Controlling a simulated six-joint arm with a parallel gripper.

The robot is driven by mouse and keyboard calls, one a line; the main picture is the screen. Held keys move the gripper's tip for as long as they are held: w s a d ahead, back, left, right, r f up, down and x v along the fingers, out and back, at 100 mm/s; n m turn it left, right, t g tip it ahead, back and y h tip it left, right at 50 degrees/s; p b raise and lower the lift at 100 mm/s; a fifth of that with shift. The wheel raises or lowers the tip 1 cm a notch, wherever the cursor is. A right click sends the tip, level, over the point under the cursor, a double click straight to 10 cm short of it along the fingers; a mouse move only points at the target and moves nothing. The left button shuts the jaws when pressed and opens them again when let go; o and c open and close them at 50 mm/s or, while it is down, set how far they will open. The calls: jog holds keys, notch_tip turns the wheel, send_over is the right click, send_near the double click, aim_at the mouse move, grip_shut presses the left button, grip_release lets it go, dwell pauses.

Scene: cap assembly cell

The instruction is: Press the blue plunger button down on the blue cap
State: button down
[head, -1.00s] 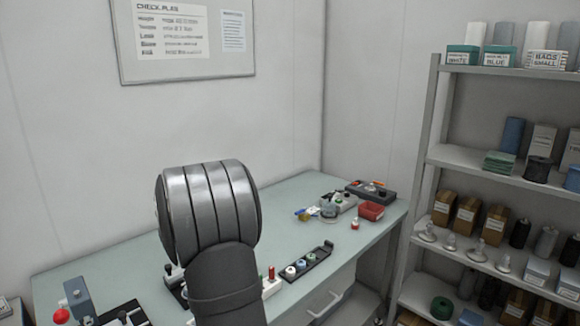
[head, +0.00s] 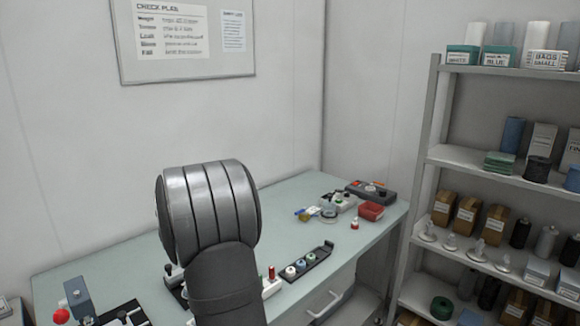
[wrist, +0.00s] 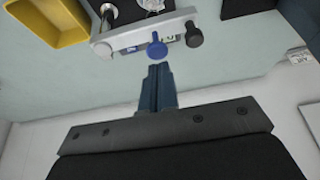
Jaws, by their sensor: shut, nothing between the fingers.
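In the wrist view, a blue round-topped piece (wrist: 157,47) that looks like the plunger button stands at the near edge of a pale holder (wrist: 128,41). My gripper (wrist: 158,70) is shut and empty, its dark blue fingers pointing toward the blue piece. The fingertips look close to it, with a small gap in the picture; I cannot tell whether they touch. Whether a blue cap lies under the piece is not clear. In the head view my arm hides the gripper and the work spot.
A black knob (wrist: 193,35) stands right of the blue piece, and a metal part (wrist: 108,12) at left. A yellow bin (wrist: 47,38) is further left. In the head view, a dark tray (head: 318,255) holds small caps, and a red bin (head: 371,211) stands at the back right.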

jog(key=shift+f, duration=1.8)
jog(key=shift+r, duration=0.15)
dwell(0.5)
jog(key=shift+r, duration=1.45)
